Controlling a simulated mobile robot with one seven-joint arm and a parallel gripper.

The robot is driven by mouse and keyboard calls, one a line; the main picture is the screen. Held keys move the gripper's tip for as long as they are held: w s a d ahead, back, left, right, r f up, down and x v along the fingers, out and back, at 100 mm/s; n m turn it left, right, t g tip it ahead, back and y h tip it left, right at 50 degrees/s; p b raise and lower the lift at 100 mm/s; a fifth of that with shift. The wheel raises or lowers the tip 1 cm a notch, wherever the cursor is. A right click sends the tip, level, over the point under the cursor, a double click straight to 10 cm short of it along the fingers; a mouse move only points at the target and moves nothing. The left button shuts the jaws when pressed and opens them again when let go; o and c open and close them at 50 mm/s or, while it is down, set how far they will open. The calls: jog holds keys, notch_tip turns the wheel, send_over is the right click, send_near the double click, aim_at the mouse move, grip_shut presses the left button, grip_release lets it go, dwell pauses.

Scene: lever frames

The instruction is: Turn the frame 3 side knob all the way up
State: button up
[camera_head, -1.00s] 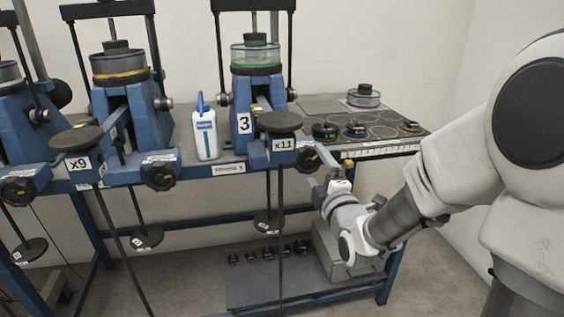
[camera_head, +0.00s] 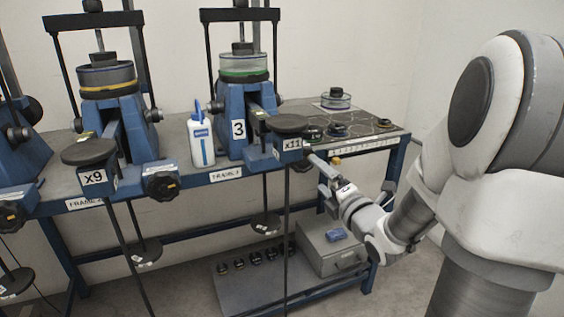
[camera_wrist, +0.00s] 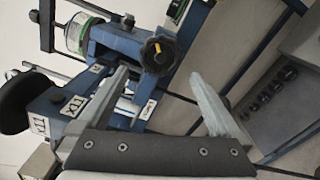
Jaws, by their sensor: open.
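The side knob of frame 3 (camera_wrist: 160,54) is black and lobed, with a yellow mark on its face. In the wrist view it sits just beyond and between my fingertips, apart from them as far as I can tell. My gripper (camera_wrist: 160,75) is open, with nothing between its fingers. In the head view my gripper (camera_head: 319,169) is at the right of the x11 beam end, close to the knob, which is mostly hidden there. Frame 3 (camera_head: 233,110) is the blue frame with a "3" plate, carrying a green-ringed cell.
A white bottle (camera_head: 201,140) stands left of frame 3. The x9 frame's knob (camera_head: 161,181) is further left. Discs and a mat (camera_head: 372,128) lie at the table's right. A grey box (camera_head: 330,247) sits on the lower shelf. Hanger rods descend below the beams.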

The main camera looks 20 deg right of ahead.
aim_at(305, 161)
jog(key=w, duration=0.9)
jog(key=shift+w+a, duration=0.1)
jog(key=shift+w, duration=0.2)
jog(key=shift+c, duration=0.7)
grip_shut()
